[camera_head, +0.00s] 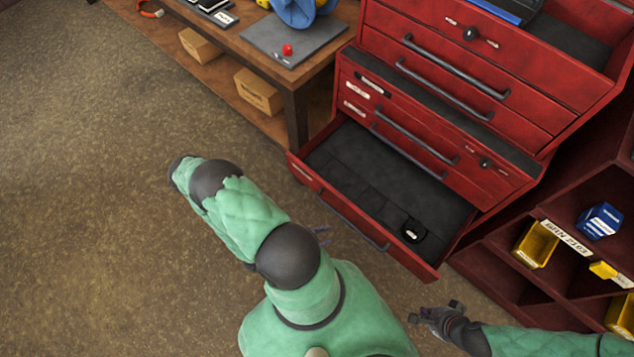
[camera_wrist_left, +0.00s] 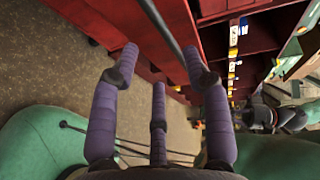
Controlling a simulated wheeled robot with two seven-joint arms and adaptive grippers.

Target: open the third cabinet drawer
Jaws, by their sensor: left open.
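The red cabinet (camera_head: 480,60) stands at the upper right in the head view. Its lowest visible drawer (camera_head: 435,272) is pulled well out, with a dark lined floor. A long dark handle (camera_head: 352,226) runs along this drawer's front. The drawers above it with bar handles look shut. My left gripper (camera_head: 321,234) is mostly hidden behind my green arm, close to the open drawer's front. In the left wrist view its purple fingers (camera_wrist_left: 160,66) are spread and empty, with a handle bar (camera_wrist_left: 158,22) just beyond the tips. My right gripper (camera_head: 436,314) is low right of the drawer, fingers apart, empty.
A small black round item (camera_head: 413,231) lies in the open drawer. A wooden workbench (camera_head: 262,52) stands left of the cabinet, with boxes on its lower shelf. A red shelf with yellow bins (camera_head: 535,245) stands at the right. The floor at left (camera_head: 90,200) is clear.

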